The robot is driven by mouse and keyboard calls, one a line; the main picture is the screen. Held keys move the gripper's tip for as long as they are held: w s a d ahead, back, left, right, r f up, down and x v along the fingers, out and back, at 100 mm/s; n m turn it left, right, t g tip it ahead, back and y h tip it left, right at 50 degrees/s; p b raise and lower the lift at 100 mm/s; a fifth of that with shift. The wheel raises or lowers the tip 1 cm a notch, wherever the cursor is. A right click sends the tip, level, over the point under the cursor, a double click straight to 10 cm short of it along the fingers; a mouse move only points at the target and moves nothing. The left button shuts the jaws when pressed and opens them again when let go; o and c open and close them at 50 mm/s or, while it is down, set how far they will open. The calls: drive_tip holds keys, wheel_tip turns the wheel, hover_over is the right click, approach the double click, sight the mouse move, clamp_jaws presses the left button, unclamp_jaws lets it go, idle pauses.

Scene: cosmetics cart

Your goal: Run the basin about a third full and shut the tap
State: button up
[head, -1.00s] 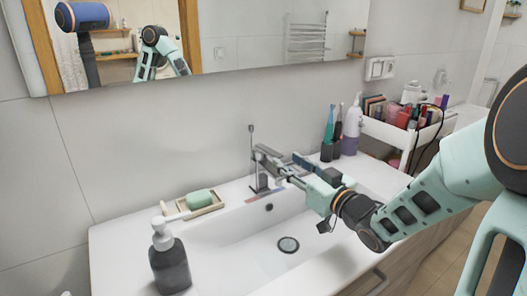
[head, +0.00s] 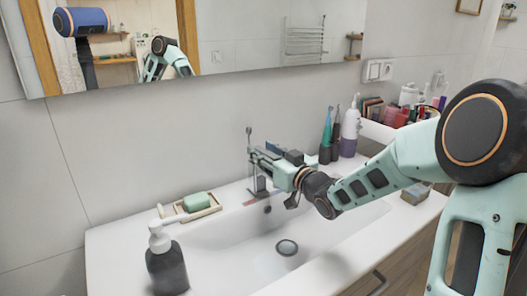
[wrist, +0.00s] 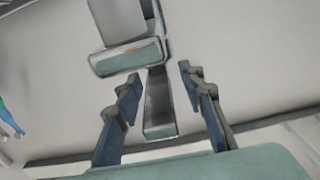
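The white basin (head: 235,245) shows a bare floor and a dark round drain (head: 287,247); I see no water in it. The grey metal tap (head: 259,184) stands at the basin's back edge, with a thin upright rod (head: 249,136) above it. My gripper (head: 257,156) is at the top of the tap and hides part of it. In the wrist view my gripper (wrist: 157,80) is open, its two blue-grey fingers apart. Part of the tap (wrist: 158,108) shows between and beyond them. I cannot tell whether a finger touches it.
A green soap bar (head: 196,201) on a dish (head: 212,208) and a dark pump bottle (head: 167,265) stand left of the basin. Toothbrushes (head: 326,137) and a white-purple bottle (head: 350,128) stand behind my arm. A white cart (head: 374,130) holds cosmetics. A mirror (head: 245,35) hangs above.

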drive_tip(key=shift+c, duration=0.4)
clamp_jaws()
drive_tip(key=shift+r, duration=0.15)
drive_tip(key=g+p, duration=0.1)
drive_tip(key=p, duration=0.2)
drive_tip(key=shift+r+p, duration=0.3)
drive_tip(key=shift+r, duration=0.1)
drive_tip(key=p, duration=0.2)
drive_tip(key=g+h+p, duration=0.1)
drive_tip(key=p, duration=0.1)
drive_tip(key=g+h+p, duration=0.1)
drive_tip(key=p, duration=0.2)
drive_tip(key=shift+w+a+r, duration=0.2)
drive_tip(key=shift+w+r, duration=0.05)
drive_tip(key=shift+r, duration=0.1)
drive_tip(key=shift+p, duration=0.8)
drive_tip(key=shift+f+g, duration=0.2)
drive_tip(key=shift+g, duration=0.1)
